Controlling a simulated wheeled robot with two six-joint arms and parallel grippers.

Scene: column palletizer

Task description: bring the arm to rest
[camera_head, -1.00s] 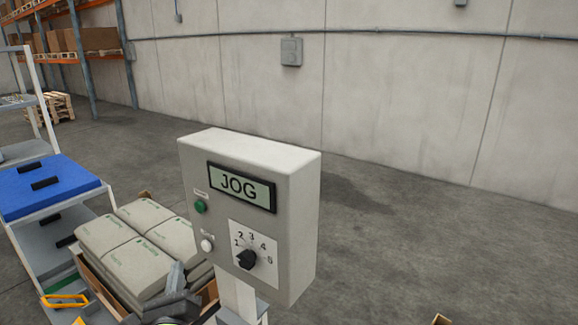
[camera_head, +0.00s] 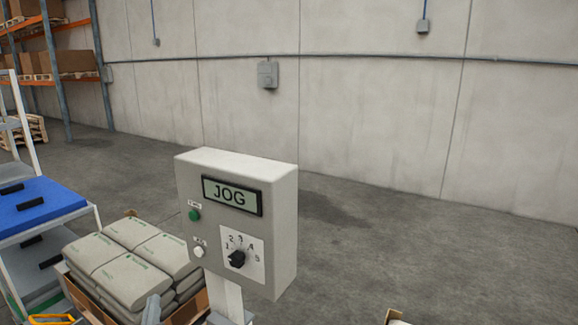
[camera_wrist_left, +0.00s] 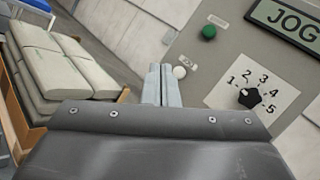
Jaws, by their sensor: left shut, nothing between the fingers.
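A light grey control box (camera_head: 232,220) stands on a post in the middle of the head view, its display (camera_head: 231,195) reading JOG. It has a green button (camera_head: 194,215), a white button (camera_head: 199,251) and a black knob (camera_head: 237,258) with positions numbered 1 to 5. My left gripper (camera_head: 152,308) barely shows at the bottom edge, left of the post. In the left wrist view the grey fingers (camera_wrist_left: 162,84) are together and empty. There the white button (camera_wrist_left: 180,72) lies just beyond the tips; I cannot tell the gap. My right gripper is not in view.
Stacked bags (camera_head: 130,262) lie in a cardboard box behind and left of the control box. A cart with a blue top (camera_head: 45,205) stands at the left edge. Open concrete floor (camera_head: 400,250) lies to the right, before a grey wall.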

